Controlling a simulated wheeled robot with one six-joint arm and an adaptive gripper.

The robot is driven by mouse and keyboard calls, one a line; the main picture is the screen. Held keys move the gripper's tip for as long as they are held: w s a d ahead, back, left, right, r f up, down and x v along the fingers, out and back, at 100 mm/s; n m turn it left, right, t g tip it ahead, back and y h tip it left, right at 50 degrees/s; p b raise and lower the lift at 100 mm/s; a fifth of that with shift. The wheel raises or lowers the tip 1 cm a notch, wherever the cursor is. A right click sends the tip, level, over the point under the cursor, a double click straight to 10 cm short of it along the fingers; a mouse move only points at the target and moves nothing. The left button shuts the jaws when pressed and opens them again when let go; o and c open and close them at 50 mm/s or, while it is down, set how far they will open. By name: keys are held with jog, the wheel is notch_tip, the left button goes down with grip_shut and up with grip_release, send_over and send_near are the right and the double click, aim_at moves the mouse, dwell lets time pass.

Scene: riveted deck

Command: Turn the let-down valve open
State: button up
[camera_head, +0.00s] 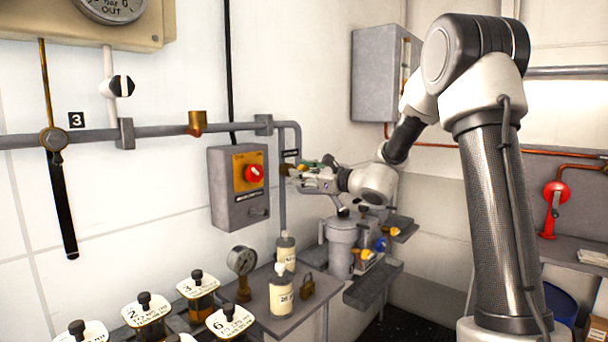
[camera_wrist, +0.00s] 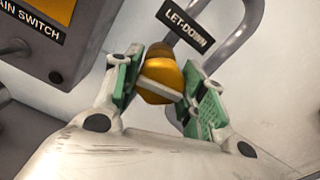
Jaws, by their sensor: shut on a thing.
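The let-down valve (camera_wrist: 160,80) shows in the wrist view as a brass-coloured body with a pale bar across it, just below a black "LET-DOWN" label (camera_wrist: 185,27). My gripper (camera_wrist: 166,88) has its green-padded fingers on both sides of the valve, shut on it. In the head view my gripper (camera_head: 304,176) reaches left to the pipe beside the grey switch box. There the valve is mostly hidden by my fingers, and how far it is turned cannot be told.
The grey switch box (camera_head: 228,208) with a red knob (camera_head: 254,173) is close left of my gripper. Bottles (camera_head: 281,298), a gauge (camera_head: 241,261) and a brass padlock (camera_head: 307,286) stand on a shelf below. A grey canister (camera_head: 341,248) stands under my wrist. A grey cabinet (camera_head: 378,75) hangs behind.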

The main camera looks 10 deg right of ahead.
jog(key=n, duration=1.2)
jog(key=shift+f+n, duration=0.1)
jog(key=shift+n, duration=2.1)
jog(key=o, duration=1)
jog(key=shift+o, duration=0.2)
jog(key=v, duration=1.2)
